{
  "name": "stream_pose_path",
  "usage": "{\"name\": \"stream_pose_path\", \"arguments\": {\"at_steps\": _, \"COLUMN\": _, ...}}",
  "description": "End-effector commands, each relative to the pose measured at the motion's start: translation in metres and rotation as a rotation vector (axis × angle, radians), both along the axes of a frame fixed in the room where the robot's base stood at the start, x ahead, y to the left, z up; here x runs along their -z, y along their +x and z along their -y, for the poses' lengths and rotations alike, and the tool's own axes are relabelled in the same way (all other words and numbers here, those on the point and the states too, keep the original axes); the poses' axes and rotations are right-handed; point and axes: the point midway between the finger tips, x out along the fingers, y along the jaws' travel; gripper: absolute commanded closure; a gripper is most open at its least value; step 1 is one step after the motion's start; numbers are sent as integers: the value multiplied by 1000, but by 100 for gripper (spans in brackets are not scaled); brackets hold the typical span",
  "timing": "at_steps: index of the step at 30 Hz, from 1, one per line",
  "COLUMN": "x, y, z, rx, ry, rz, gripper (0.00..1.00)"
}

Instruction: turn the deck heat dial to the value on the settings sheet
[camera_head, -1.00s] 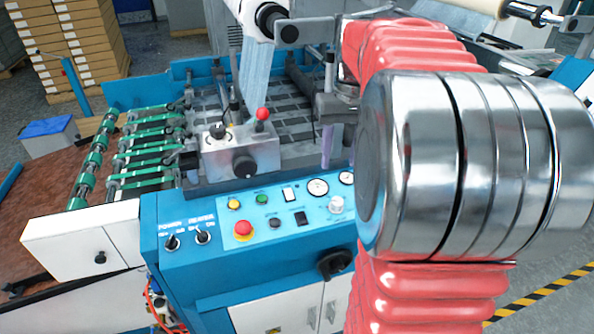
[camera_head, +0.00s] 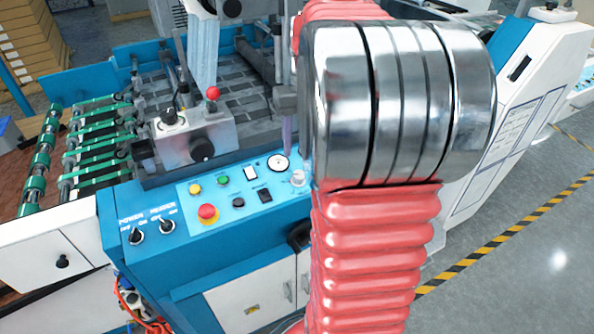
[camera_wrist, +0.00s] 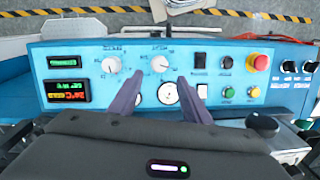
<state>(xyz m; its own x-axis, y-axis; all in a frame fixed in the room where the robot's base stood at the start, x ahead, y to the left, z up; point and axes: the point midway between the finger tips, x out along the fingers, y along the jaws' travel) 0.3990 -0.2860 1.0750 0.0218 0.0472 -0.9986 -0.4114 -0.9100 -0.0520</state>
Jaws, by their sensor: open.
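In the wrist view, the blue control panel (camera_wrist: 225,100) appears upside down. It carries two white dials, one on the left (camera_wrist: 111,66) and one near the middle (camera_wrist: 160,63); their labels are too small to read, so I cannot tell which is deck heat. My gripper (camera_wrist: 160,76) is open, its two fingers apart on either side of the middle dial's near edge; contact is not clear. One white dial (camera_head: 298,178) shows beside my arm. I cannot identify the settings sheet for certain.
A red stop button (camera_head: 207,212), smaller buttons and two toggle switches (camera_head: 136,237) share the panel. A white gauge (camera_wrist: 167,93) lies between my fingers. A red-lit display (camera_wrist: 68,92) is at the panel's left. Printed sheets (camera_head: 500,140) show on the white machine at right.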

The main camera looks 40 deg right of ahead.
Motion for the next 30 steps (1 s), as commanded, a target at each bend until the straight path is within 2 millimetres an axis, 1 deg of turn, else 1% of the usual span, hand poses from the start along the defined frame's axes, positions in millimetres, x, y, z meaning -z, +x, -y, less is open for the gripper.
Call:
{"name": "stream_pose_path", "arguments": {"at_steps": 1, "x": 9, "y": -1, "z": -1, "rx": 0, "ry": 3, "rz": -3, "gripper": 56}}
{"name": "stream_pose_path", "arguments": {"at_steps": 6, "x": 35, "y": 0, "z": -2, "rx": 0, "ry": 3, "rz": -3, "gripper": 56}}
{"name": "stream_pose_path", "arguments": {"at_steps": 12, "x": 65, "y": 1, "z": -4, "rx": 0, "ry": 3, "rz": -3, "gripper": 56}}
{"name": "stream_pose_path", "arguments": {"at_steps": 15, "x": 77, "y": 1, "z": -4, "rx": 0, "ry": 2, "rz": -2, "gripper": 56}}
{"name": "stream_pose_path", "arguments": {"at_steps": 21, "x": 89, "y": 2, "z": -5, "rx": 0, "ry": 0, "rz": 0, "gripper": 56}}
{"name": "stream_pose_path", "arguments": {"at_steps": 29, "x": 90, "y": 2, "z": -5, "rx": -1, "ry": 0, "rz": 0, "gripper": 56}}
{"name": "stream_pose_path", "arguments": {"at_steps": 30, "x": 90, "y": 2, "z": -5, "rx": -1, "ry": 0, "rz": 0, "gripper": 58}}
